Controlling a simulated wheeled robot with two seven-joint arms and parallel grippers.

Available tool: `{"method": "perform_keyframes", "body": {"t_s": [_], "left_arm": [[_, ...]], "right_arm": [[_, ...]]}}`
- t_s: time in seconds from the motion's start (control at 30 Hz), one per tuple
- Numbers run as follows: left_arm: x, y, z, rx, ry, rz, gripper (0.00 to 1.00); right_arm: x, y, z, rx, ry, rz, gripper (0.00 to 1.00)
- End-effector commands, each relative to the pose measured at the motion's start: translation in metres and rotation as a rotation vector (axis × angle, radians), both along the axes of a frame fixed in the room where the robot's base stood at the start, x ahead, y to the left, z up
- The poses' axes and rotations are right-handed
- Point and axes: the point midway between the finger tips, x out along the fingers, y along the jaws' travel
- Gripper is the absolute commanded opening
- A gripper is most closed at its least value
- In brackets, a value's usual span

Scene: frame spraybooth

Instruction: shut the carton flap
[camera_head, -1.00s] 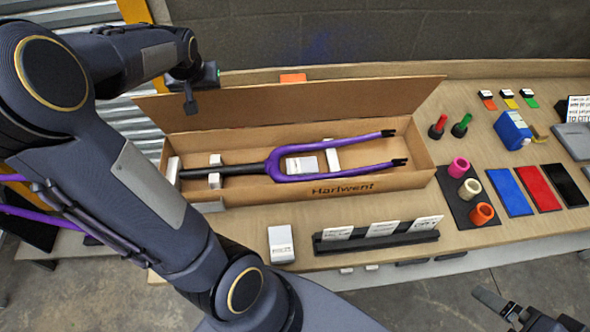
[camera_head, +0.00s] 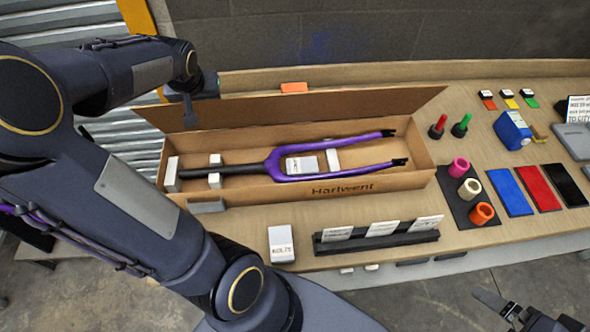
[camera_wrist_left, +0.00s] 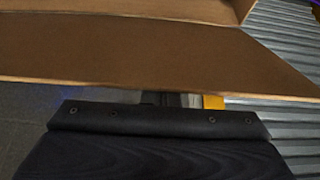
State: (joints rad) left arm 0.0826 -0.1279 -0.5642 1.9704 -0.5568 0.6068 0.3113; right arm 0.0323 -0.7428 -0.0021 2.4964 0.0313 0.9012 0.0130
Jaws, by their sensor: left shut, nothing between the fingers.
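The open brown carton (camera_head: 355,187) lies on the bench, marked "Harlwent". A purple fork (camera_head: 275,165) with a black steerer lies inside. My left gripper (camera_head: 190,112) is shut and empty at the flap's left end. In the left wrist view the flap (camera_wrist_left: 150,55) fills the upper part, its edge right beside the fingertips (camera_wrist_left: 178,99); I cannot tell whether they touch. My right gripper (camera_head: 505,308) is at the bottom right, away from the carton, partly cut off.
White blocks and a white box (camera_head: 302,165) are in the carton. In front stand another white box (camera_head: 281,244) and a black card holder (camera_head: 375,238). An orange block (camera_head: 294,88) is behind the flap.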

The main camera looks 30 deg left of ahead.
Motion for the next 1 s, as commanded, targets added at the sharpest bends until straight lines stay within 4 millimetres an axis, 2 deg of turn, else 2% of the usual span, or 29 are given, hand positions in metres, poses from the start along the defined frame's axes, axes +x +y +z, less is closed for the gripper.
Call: {"method": "perform_keyframes", "body": {"t_s": [0.27, 0.7, 1.0], "left_arm": [[-0.002, -0.001, 0.000, 0.000, 0.000, 0.001, 0.00], [-0.018, -0.015, -0.006, 0.000, 0.000, 0.001, 0.00], [-0.019, -0.016, -0.006, 0.000, 0.000, 0.001, 0.00]], "right_arm": [[0.000, 0.000, 0.000, 0.000, 0.000, 0.000, 1.00], [0.000, 0.000, -0.001, 0.000, 0.000, 0.000, 1.00], [0.000, 0.000, -0.001, 0.000, 0.000, 0.000, 1.00]]}}
